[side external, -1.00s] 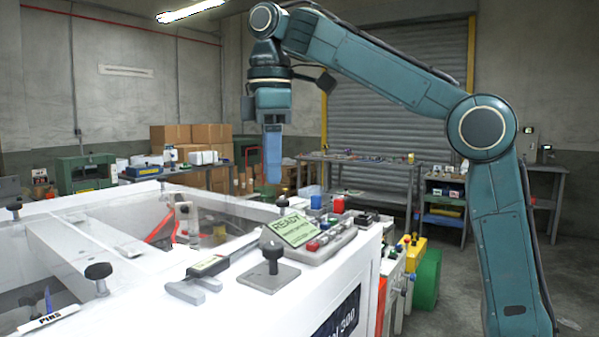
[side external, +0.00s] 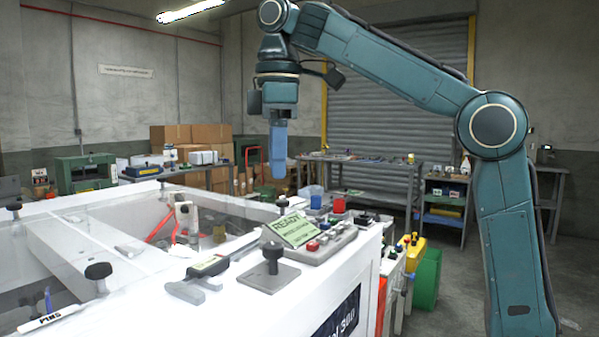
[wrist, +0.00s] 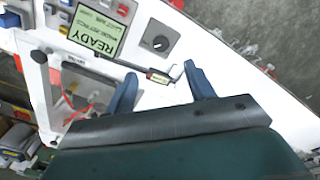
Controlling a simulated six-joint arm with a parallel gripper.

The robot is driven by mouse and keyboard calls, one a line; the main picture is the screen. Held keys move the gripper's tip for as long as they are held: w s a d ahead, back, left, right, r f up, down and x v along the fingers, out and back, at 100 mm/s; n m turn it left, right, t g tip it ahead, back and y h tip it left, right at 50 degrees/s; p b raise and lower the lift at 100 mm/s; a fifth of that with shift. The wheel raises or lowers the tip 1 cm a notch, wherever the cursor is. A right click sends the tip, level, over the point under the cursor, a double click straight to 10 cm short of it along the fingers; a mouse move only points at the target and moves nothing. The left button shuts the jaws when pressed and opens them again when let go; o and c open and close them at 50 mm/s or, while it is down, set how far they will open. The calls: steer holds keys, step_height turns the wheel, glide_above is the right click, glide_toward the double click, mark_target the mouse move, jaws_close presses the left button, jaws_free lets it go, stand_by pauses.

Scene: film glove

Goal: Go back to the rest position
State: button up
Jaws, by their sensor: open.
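My gripper (side external: 278,165) hangs pointing down above the far side of the white machine (side external: 345,275). Its blue fingers are seen edge-on there, clear of the machine top. In the wrist view my gripper (wrist: 160,88) shows two blue fingers spread apart with nothing between them. Beyond them lie the white machine top, the READY display (wrist: 97,32) and a grey caliper-like tool (wrist: 158,76).
The control panel with the READY display (side external: 292,228) stands on the machine's corner. A black knob on a plate (side external: 271,258) and the caliper-like tool (side external: 207,267) lie near it. Benches (side external: 360,170) and cardboard boxes (side external: 180,135) stand behind. Air around my gripper is free.

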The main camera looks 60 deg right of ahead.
steer(key=s+d+f+m+t, duration=0.2)
steer(key=s+f+m, duration=0.2)
steer(key=s+f, duration=0.5)
steer(key=s+d+f+m+t, duration=0.3)
steer(key=s+f, duration=0.6)
steer(key=f, duration=0.4)
steer(key=shift+d+f+m, duration=0.25)
steer(key=shift+m, duration=0.45)
